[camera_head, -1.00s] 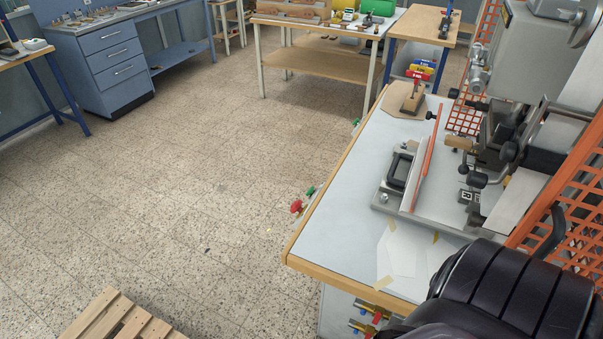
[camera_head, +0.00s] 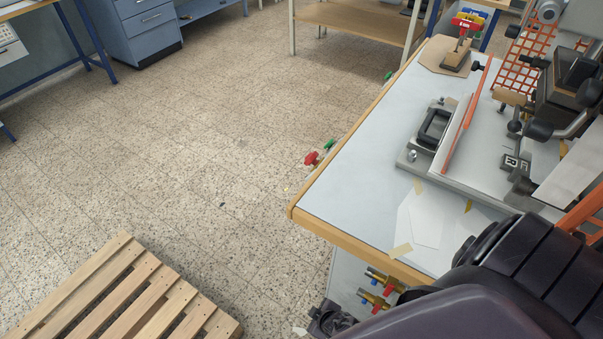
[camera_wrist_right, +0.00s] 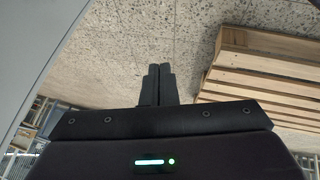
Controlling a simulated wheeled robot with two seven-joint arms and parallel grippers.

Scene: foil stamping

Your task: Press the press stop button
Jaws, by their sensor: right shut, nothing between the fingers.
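A red mushroom-shaped knob (camera_head: 312,158) sticks out from the left side edge of the press table, with a green knob (camera_head: 329,145) just behind it. No lettering on them can be read, so I cannot tell for sure which is the press stop button. My right gripper (camera_wrist_right: 157,72) is shut and empty in the right wrist view, over the floor and apart from any button. In the head view my dark right arm fills the lower right, and a dark part at the bottom edge is too cut off to make out. My left gripper is not in view.
The press table (camera_head: 350,185) has a wooden edge and carries a press and a metal fixture. Coloured valves (camera_head: 378,282) stick out below its front corner. A wooden pallet (camera_head: 130,290) lies at the lower left; it also shows in the wrist view (camera_wrist_right: 265,75).

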